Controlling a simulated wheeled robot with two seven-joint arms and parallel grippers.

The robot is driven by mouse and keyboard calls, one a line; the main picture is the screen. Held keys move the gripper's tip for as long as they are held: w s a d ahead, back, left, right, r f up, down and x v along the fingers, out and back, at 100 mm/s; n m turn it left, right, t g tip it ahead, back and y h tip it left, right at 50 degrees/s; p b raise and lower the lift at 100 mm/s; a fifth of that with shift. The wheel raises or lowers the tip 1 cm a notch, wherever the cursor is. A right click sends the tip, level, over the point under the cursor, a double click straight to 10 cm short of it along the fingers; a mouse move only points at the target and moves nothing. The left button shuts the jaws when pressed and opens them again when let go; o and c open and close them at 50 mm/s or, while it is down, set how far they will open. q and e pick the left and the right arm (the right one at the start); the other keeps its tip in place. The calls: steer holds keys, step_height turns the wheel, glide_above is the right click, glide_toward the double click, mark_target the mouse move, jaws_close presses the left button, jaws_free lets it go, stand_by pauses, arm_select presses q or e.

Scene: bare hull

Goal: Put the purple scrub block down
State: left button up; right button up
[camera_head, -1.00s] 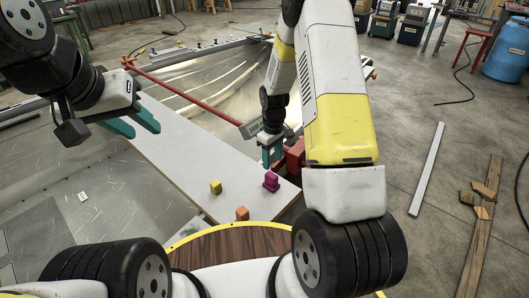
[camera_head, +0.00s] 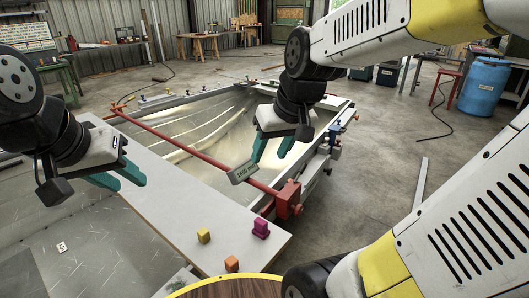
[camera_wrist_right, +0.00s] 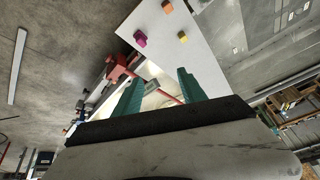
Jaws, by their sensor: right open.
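The purple scrub block (camera_head: 261,229) stands on the pale board (camera_head: 178,205), near the board's right end. It also shows in the right wrist view (camera_wrist_right: 140,39), beyond the fingers and apart from them. My right gripper (camera_head: 266,163) is open and empty. It hangs above the far side of the board, over the shiny hull panel. Its teal fingers also show in the right wrist view (camera_wrist_right: 160,94), spread apart. My left gripper (camera_head: 122,178) hangs over the board's left part, its teal fingers apart with nothing seen between them.
A yellow block (camera_head: 203,236) and an orange block (camera_head: 232,264) stand near the purple one. A red bar (camera_head: 190,147) with a red clamp (camera_head: 288,198) spans the hull (camera_head: 205,122). A small labelled plate (camera_head: 243,172) lies by my right fingers. The board's middle is clear.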

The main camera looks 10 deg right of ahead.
steer(key=s+r+m+t, duration=0.1)
steer(key=s+r, duration=0.1)
steer(key=s, duration=0.4)
steer(key=shift+s+a, duration=0.3)
steer(key=shift+o, duration=0.4)
steer(key=shift+r, duration=0.1)
stand_by(0.4)
steer(key=n+g+h, duration=0.1)
steer(key=n+g, duration=0.4)
steer(key=n, duration=0.1)
glide_above(261, 220)
step_height(261, 220, down, 29)
steer(key=shift+n+g+h, duration=0.4)
step_height(261, 220, down, 15)
steer(key=shift+s+r, duration=0.1)
steer(key=shift+r, duration=0.05)
jaws_close()
